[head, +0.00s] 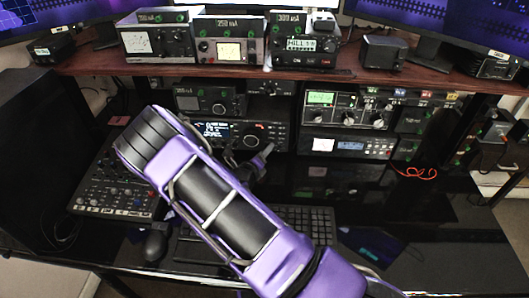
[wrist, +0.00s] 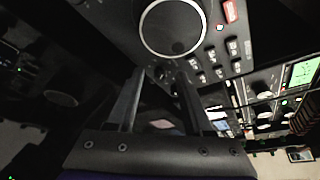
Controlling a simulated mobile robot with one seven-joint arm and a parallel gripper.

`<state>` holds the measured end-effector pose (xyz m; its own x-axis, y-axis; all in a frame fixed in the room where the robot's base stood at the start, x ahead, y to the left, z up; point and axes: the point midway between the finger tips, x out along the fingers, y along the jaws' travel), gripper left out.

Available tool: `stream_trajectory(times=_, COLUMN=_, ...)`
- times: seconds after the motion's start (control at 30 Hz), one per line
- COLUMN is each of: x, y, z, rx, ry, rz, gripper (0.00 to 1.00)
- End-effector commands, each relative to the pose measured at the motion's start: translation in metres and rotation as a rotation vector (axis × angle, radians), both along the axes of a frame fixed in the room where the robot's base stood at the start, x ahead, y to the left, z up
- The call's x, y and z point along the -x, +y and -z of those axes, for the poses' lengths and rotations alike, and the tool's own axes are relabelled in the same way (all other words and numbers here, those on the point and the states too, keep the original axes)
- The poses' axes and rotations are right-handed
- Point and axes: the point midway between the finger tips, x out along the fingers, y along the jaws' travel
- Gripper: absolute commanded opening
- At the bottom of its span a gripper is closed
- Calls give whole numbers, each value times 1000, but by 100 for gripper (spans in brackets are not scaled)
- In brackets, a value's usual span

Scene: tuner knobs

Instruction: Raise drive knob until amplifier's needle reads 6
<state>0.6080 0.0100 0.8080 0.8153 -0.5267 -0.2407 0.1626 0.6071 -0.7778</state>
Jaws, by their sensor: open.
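My gripper (head: 262,160) is in front of a dark radio (head: 215,132) with a lit display on the lower shelf, partly hidden by my arm. In the wrist view my gripper (wrist: 159,74) is open and empty, its two fingers apart. A large round dial (wrist: 172,25) with a pale rim lies beyond the fingertips, with small knobs (wrist: 160,73) just below it. Two boxes with needle meters stand on the top shelf: one with a white meter (head: 138,42) and one with a lit meter (head: 229,50). Their needle readings are too small to tell. I cannot tell which knob is the drive knob.
Other radio units, including one with a green screen (head: 320,98), fill the lower shelf to the right. A mixer (head: 115,190), a mouse (head: 156,243) and a keyboard (head: 310,220) lie on the glossy black desk. The desk's right side is mostly clear.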

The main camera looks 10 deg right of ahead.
Motion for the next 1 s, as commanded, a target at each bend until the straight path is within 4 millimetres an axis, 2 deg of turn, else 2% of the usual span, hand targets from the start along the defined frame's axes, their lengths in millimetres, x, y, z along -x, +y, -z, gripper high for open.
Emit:
stream_trajectory(times=0.07, x=0, y=0, z=0, rx=0, ry=0, rz=0, gripper=47)
stream_trajectory(times=0.33, x=0, y=0, z=0, rx=0, ry=0, rz=0, gripper=0)
stream_trajectory(times=0.67, x=0, y=-1, z=-2, rx=-21, ry=-5, rz=1, gripper=0)
stream_trajectory(times=1.0, x=1, y=-4, z=-3, rx=-305, ry=-81, rz=4, gripper=0)
